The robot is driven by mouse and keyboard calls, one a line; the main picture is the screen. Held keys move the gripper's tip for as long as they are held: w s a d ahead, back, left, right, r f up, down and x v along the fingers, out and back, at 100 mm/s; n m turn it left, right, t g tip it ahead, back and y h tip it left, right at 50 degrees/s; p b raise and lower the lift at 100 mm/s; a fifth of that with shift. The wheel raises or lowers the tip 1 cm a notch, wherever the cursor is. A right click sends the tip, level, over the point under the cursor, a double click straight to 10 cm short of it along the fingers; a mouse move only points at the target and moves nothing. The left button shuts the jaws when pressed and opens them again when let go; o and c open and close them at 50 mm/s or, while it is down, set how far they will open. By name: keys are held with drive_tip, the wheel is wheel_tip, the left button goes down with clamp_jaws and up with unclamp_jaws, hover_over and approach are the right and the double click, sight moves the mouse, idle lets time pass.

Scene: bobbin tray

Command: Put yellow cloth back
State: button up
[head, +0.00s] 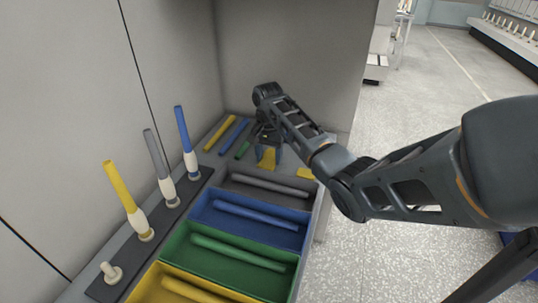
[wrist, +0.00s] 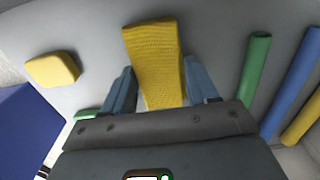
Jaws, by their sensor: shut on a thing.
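The yellow cloth (head: 267,158) is a textured strip at the back of the grey work surface. In the wrist view the cloth (wrist: 155,58) lies between the two fingers of my gripper (wrist: 161,90) and reaches out past their tips. In the head view my gripper (head: 268,146) is low over the surface, shut on the cloth. I cannot tell whether the cloth's lower end touches the surface.
A small yellow block (head: 306,174) lies to the right. Green (head: 242,150), blue (head: 234,137) and yellow (head: 220,133) tubes lie left of the gripper. Grey (head: 230,180), blue (head: 200,206), green (head: 170,240) and yellow bins are in front. Bobbins stand on a dark rack (head: 205,180).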

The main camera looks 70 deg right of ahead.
sight(269, 156)
drive_tip(key=shift+f, duration=0.15)
drive_tip(key=o, duration=1)
drive_tip(key=shift+r+p, duration=1.35)
drive_tip(key=shift+r, duration=4.8)
